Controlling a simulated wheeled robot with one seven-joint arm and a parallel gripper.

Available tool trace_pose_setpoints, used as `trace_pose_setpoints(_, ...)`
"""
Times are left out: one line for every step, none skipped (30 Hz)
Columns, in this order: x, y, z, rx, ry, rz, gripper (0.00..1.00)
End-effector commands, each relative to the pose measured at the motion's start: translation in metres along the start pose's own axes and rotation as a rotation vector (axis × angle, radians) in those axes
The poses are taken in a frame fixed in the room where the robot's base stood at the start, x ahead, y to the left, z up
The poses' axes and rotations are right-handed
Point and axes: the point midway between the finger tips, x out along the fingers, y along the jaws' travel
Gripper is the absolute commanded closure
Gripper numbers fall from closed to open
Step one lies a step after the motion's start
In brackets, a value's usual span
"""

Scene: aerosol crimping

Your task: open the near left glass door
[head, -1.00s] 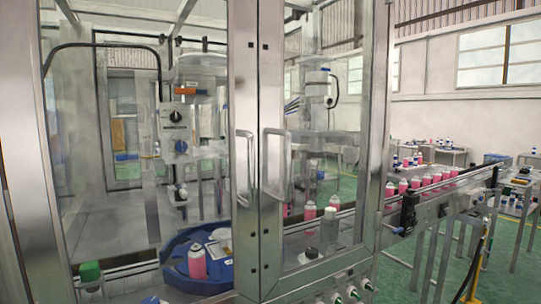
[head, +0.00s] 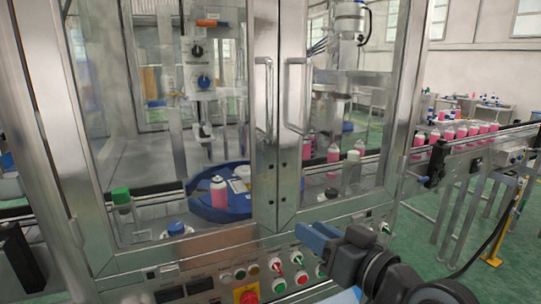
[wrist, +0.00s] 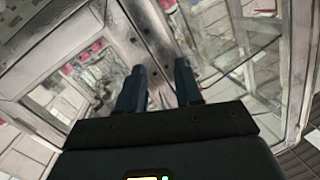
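The left glass door (head: 160,130) is a tall clear pane in a metal frame on the machine's front. It stands shut, its inner edge meeting the right glass door (head: 335,110). The left door's upright bar handle (head: 266,95) is beside the seam, next to the right door's handle (head: 298,95). My gripper (head: 318,236) is low in front of the doors, below the handles and apart from them. In the wrist view my gripper (wrist: 158,80) has two dark fingers spread with nothing between them. Beyond the fingers are the metal door frames (wrist: 150,35), tilted; I cannot make out the handles there.
Below the doors is a control panel with a red emergency stop on yellow (head: 247,294) and several buttons. Behind the glass is a blue round table (head: 222,212) with a pink bottle (head: 218,192). A conveyor (head: 475,147) with several pink bottles extends right.

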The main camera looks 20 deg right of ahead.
Motion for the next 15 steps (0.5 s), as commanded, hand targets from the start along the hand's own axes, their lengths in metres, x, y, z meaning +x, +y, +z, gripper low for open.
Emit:
trace_pose_setpoints(0.011, -0.001, -0.020, -0.012, 0.015, -0.027, 0.65)
trace_pose_setpoints(0.016, -0.002, -0.030, -0.018, 0.016, -0.045, 0.65)
trace_pose_setpoints(0.023, -0.005, -0.044, -0.029, 0.019, -0.068, 0.65)
trace_pose_setpoints(0.027, -0.006, -0.054, -0.037, 0.021, -0.085, 0.65)
trace_pose_setpoints(0.031, -0.008, -0.065, -0.046, 0.023, -0.103, 0.65)
trace_pose_setpoints(0.036, -0.011, -0.079, -0.060, 0.025, -0.126, 0.65)
trace_pose_setpoints(0.039, -0.014, -0.089, -0.070, 0.026, -0.144, 0.65)
trace_pose_setpoints(0.042, -0.016, -0.100, -0.082, 0.028, -0.161, 0.65)
trace_pose_setpoints(0.044, -0.019, -0.115, -0.100, 0.029, -0.185, 0.65)
trace_pose_setpoints(0.046, -0.022, -0.126, -0.115, 0.031, -0.202, 0.65)
trace_pose_setpoints(0.047, -0.025, -0.137, -0.130, 0.031, -0.220, 0.65)
trace_pose_setpoints(0.049, -0.029, -0.151, -0.151, 0.031, -0.243, 0.65)
trace_pose_setpoints(0.049, -0.032, -0.161, -0.168, 0.030, -0.260, 0.65)
trace_pose_setpoints(0.049, -0.035, -0.172, -0.184, 0.030, -0.276, 0.65)
trace_pose_setpoints(0.048, -0.039, -0.185, -0.207, 0.029, -0.296, 0.65)
